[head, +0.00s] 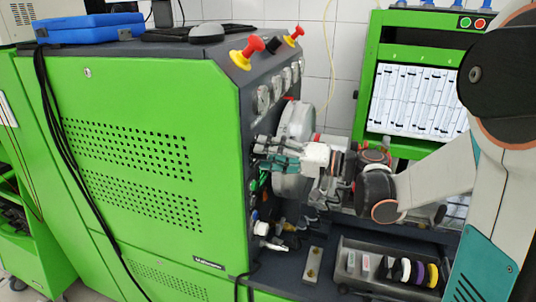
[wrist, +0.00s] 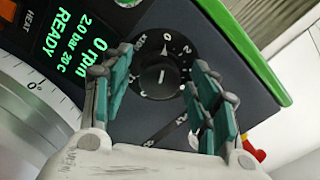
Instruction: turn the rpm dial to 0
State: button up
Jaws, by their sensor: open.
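The rpm dial (wrist: 162,77) is a round black knob with a short white line, on the dark panel in the wrist view. Numbers including a 0 (wrist: 166,37) and a 2 stand around its upper edge. A small pale pointer mark lies just below the 0. My gripper (wrist: 158,92) is open, with one teal-padded finger to the left of the dial and one to the right. I cannot tell whether the pads touch it. In the head view my gripper (head: 277,161) is at the machine's front panel, and the dial cannot be made out there.
The display (wrist: 78,65) reads 0 rpm, 2.0 bar, 20 C and READY. A large pale wheel (head: 296,122) stands close beside my gripper. Red and yellow knobs (head: 247,53) stick up at the bench's top edge. A tray of rings (head: 385,272) lies below.

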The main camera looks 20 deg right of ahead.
jog(key=v, duration=1.1)
jog(key=shift+s+d, duration=0.2)
jog(key=shift+d, duration=0.1)
jog(key=shift+r, duration=0.15)
